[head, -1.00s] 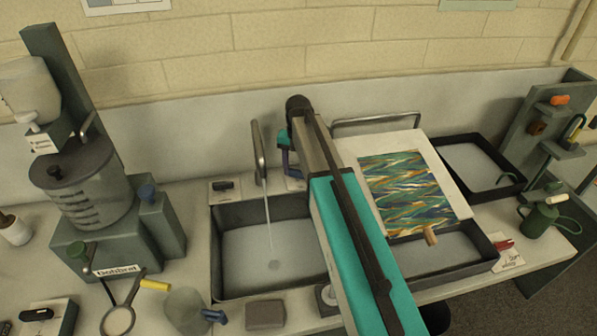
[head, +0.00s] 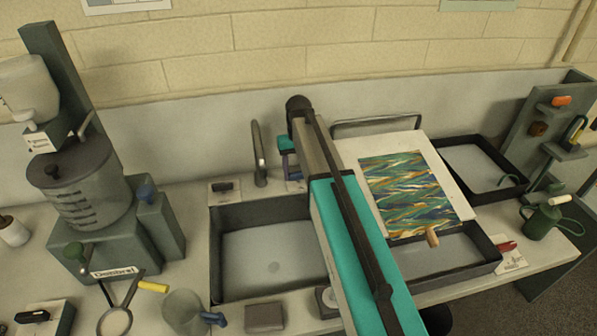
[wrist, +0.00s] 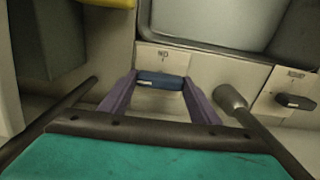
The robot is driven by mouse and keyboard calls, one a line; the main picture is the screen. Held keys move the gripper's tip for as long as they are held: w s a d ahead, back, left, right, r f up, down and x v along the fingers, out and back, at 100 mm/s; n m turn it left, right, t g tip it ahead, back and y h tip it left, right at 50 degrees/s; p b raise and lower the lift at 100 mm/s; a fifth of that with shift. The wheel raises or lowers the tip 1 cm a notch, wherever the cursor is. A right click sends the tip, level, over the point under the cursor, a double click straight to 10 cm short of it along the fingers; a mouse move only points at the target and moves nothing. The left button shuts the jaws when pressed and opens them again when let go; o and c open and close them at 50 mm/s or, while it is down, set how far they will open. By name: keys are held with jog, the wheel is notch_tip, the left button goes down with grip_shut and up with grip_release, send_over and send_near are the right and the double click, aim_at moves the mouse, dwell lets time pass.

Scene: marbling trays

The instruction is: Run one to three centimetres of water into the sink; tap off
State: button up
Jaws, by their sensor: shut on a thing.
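The sink (head: 235,213) is a dark-rimmed basin left of my arm. In the head view my arm covers part of the sink's right side and most of the gripper.
Another dark knob (head: 222,187) sits left of the tap. A patterned sheet on a white board (head: 448,178) leans over a dark tray (head: 470,268) on the right.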

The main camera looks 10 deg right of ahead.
jog(key=o, duration=1)
jog(key=shift+o, duration=0.2)
jog(key=shift+r, duration=0.15)
notch_tip(320, 180, up, 14)
jog(key=p, duration=0.8)
jog(key=shift+f, duration=0.25)
